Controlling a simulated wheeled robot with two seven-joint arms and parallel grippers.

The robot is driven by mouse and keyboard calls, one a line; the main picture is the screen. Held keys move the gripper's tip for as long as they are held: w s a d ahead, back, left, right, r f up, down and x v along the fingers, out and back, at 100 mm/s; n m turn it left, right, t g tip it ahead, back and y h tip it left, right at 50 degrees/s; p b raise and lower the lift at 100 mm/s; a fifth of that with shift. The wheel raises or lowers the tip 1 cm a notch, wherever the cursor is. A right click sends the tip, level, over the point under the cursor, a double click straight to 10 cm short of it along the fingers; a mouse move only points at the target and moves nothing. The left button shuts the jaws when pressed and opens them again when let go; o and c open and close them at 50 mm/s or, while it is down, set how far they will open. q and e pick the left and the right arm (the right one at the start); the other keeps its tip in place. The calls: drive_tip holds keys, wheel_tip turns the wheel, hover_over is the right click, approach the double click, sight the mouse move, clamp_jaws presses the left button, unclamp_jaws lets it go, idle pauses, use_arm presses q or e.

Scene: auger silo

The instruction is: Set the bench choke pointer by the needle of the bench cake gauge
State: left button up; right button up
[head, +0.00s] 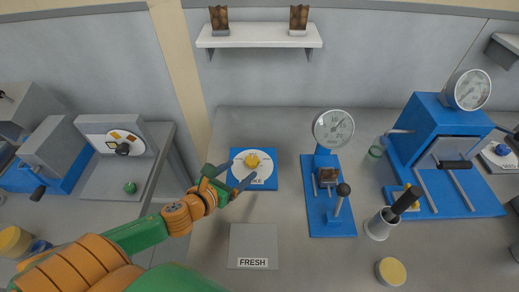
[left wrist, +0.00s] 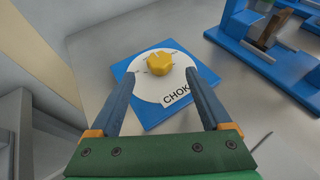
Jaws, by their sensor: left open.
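The bench choke is a blue plate (head: 236,184) with a white disc and a yellow knob (head: 252,160) at its middle. In the left wrist view the knob (left wrist: 159,63) sits just beyond my fingertips, and the disc's lettering reads CHOK, the rest cut off by a finger. Which way its pointer faces is too small to tell. My left gripper (head: 243,170) is open and empty, its fingers (left wrist: 160,74) reaching over the disc on either side of the knob's near side. A round gauge (head: 333,127) stands on a blue press; its needle seems to point up and right. My right gripper is not in view.
The blue press base (head: 331,225) with a black-knobbed lever stands right of the choke. A grey FRESH plate (head: 253,242) lies in front. A blue machine (head: 430,125) with another gauge (head: 468,90) stands at right.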

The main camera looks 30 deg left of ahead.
sight(249, 163)
use_arm(q)
drive_tip(key=shift+w, duration=0.3)
drive_tip(key=shift+w+f, duration=0.25)
drive_tip(key=shift+w, duration=0.3)
drive_tip(key=x, duration=0.3)
drive_tip(key=shift+w+f, duration=0.1)
drive_tip(key=shift+f, duration=0.05)
drive_tip(key=shift+w+d+f, duration=0.1)
drive_tip(key=shift+w, duration=0.05)
drive_tip(key=shift+c, duration=0.5)
drive_tip(key=shift+s, duration=0.25)
drive_tip(key=c, duration=0.3)
clamp_jaws()
drive_tip(key=shift+r, duration=0.2)
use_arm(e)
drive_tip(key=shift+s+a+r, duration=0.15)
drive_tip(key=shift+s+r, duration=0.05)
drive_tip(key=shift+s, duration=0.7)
